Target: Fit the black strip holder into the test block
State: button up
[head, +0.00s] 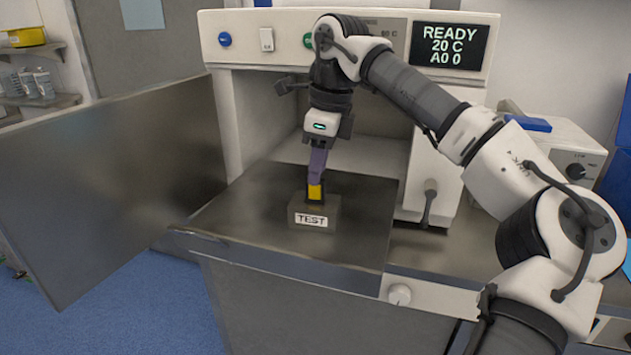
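The grey test block (332,213), with a white TEST label on its front, stands on the metal shelf before the open chamber. A narrow upright piece, dark purple-grey above and yellow below, is between my gripper and the block; I take it for the strip holder (317,165), though it does not look plain black. Its yellow lower end meets the top of the block in the picture. I cannot tell how deep it sits. My gripper (325,138) points down above the block, its dark fingers closed at the top of this piece.
The chamber's metal door (115,185) stands wide open at the left. The cabinet (270,55) is behind, with a display (449,45) reading READY, 20 C. The metal shelf (240,215) is clear around the block. A white box with a dial (560,150) stands at the right.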

notch_tip(320, 180, up, 8)
jog(key=d, duration=0.1)
jog(key=shift+s, duration=0.15)
jog(key=shift+d+f, duration=0.1)
